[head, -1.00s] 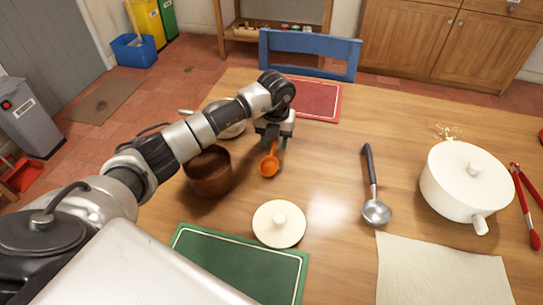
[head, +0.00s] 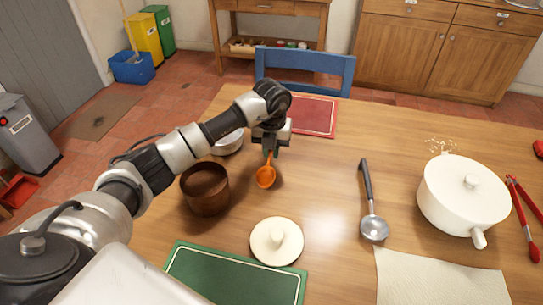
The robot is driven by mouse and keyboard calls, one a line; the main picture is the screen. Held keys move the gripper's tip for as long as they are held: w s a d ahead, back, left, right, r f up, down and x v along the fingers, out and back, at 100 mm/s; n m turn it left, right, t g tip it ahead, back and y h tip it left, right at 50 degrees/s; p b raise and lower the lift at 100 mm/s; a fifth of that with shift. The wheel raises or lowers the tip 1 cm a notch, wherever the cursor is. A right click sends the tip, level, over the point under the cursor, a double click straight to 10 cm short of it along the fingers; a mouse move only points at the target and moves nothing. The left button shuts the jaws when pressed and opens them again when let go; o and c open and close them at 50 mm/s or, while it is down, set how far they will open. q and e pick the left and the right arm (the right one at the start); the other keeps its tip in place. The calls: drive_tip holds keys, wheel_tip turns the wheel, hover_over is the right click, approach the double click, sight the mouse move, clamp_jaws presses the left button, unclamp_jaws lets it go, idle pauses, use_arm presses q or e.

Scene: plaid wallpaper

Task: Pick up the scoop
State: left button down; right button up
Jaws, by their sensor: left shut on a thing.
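An orange scoop (head: 265,177) hangs from my left gripper (head: 270,151), which is shut on the top of its handle. The scoop's bowl points down, just right of a brown wooden bowl (head: 205,189). I cannot tell whether the scoop's lower end touches the table. My right gripper is not in view.
A white lid (head: 277,241) lies in front of the scoop, near a green mat (head: 222,279). A metal bowl (head: 229,143) is behind the wooden bowl. The table between scoop and ladle is clear.

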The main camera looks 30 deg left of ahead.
use_arm(q)
wheel_tip(320, 180, up, 2)
drive_tip(key=shift+w+r, duration=0.1)
drive_tip(key=w+d+r, duration=0.2)
drive_tip(key=d+r, duration=0.4)
drive_tip(key=d, duration=0.5)
drive_tip(key=shift+d+r, duration=0.2)
drive_tip(key=shift+d, duration=0.1)
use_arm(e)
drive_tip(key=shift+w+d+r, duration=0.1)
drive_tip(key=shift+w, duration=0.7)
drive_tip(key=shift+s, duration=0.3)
use_arm(q)
drive_tip(key=shift+s+f, duration=0.1)
drive_tip(key=shift+s, duration=0.05)
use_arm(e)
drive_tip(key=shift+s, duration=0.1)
